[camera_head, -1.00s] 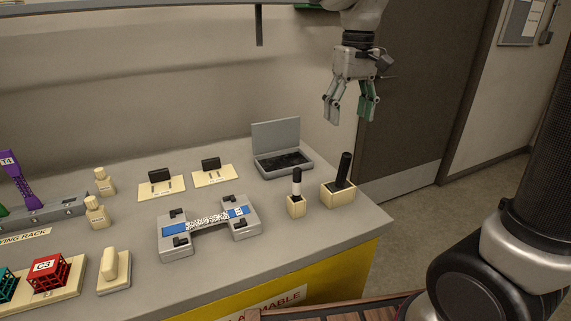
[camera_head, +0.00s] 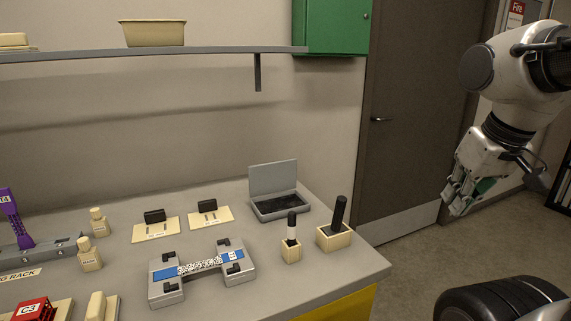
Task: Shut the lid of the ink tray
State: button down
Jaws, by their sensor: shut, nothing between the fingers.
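The ink tray (camera_head: 293,211) is a grey, shallow box with a dark inside, near the back right of the bench. Its lid (camera_head: 273,177) stands up at the back edge, raised and open. My gripper (camera_head: 458,205) is out to the right, in the air beyond the bench end and well apart from the tray. It points downward, shut, with nothing seen in it. Its fingers are partly turned away from the view.
Two small cream holders with dark handles (camera_head: 338,212) stand in front of the tray. Stamps on cream plates (camera_head: 155,217) are to its left, and a grey fixture (camera_head: 166,291) with a patterned strip lies in front. A shelf (camera_head: 200,52) hangs above the bench.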

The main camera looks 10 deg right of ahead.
aim_at(264, 180)
jog(key=l+u, duration=0.15)
jog(key=l, duration=0.75)
jog(key=k+l+u, duration=0.2)
jog(key=l, duration=0.75)
jog(key=i+l+u, duration=0.1)
jog(key=i+l, duration=0.15)
jog(key=i+l+u, duration=0.15)
jog(key=l, duration=0.35)
jog(key=i+l+u, duration=0.1)
jog(key=i+l, duration=0.15)
jog(key=i+l+u, duration=0.15)
jog(key=i+l, duration=0.25)
jog(key=i, duration=0.2)
